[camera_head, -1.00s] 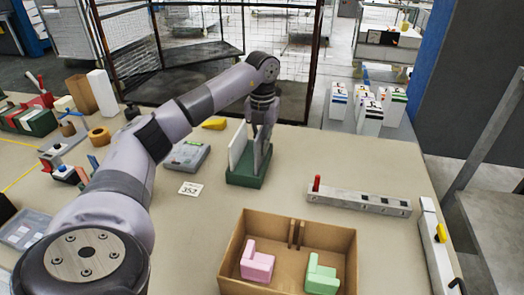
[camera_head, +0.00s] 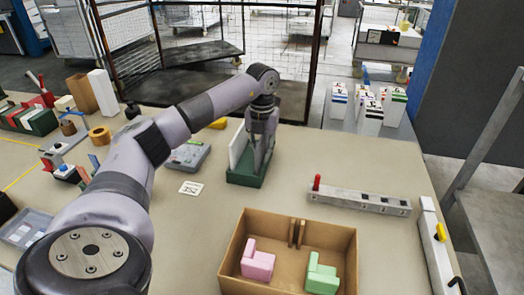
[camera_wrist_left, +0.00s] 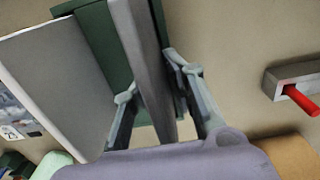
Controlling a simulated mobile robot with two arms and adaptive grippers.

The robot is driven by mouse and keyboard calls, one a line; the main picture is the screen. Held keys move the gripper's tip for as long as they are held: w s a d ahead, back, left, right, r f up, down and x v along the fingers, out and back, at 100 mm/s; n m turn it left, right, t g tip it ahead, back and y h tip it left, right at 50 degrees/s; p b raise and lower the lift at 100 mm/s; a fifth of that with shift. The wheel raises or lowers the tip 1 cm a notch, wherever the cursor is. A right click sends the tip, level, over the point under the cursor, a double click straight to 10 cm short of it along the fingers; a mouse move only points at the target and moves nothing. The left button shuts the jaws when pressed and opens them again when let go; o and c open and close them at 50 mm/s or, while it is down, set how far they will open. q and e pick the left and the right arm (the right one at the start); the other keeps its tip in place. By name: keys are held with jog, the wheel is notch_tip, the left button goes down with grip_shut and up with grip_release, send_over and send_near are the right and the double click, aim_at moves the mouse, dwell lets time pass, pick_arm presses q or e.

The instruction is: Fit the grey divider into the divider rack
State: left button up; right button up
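The dark green divider rack (camera_head: 245,180) stands on the table at the middle of the head view. A white panel (camera_head: 238,143) stands upright in its left part. The grey divider (camera_wrist_left: 150,70) is seen nearly edge-on in the left wrist view, between the fingers of my left gripper (camera_wrist_left: 155,80). The fingers are shut on it from both sides. In the head view my left gripper (camera_head: 262,140) is above the right part of the rack, with the divider upright at it. The divider's lower edge is hidden, so its seating is unclear. My right gripper is not in view.
A cardboard box (camera_head: 232,250) with pink and green blocks is in front. A grey bar (camera_head: 358,200) with a red knob lies to the right. A grey device (camera_head: 188,156) and a number card (camera_head: 190,188) are left of the rack. Table between rack and box is clear.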

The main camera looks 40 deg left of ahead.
pick_arm(q)
jog(key=shift+d+f, duration=0.1)
jog(key=shift+f, duration=0.2)
notch_tip(320, 180, up, 13)
jog(key=shift+f, duration=0.1)
dwell(0.4)
dwell(0.6)
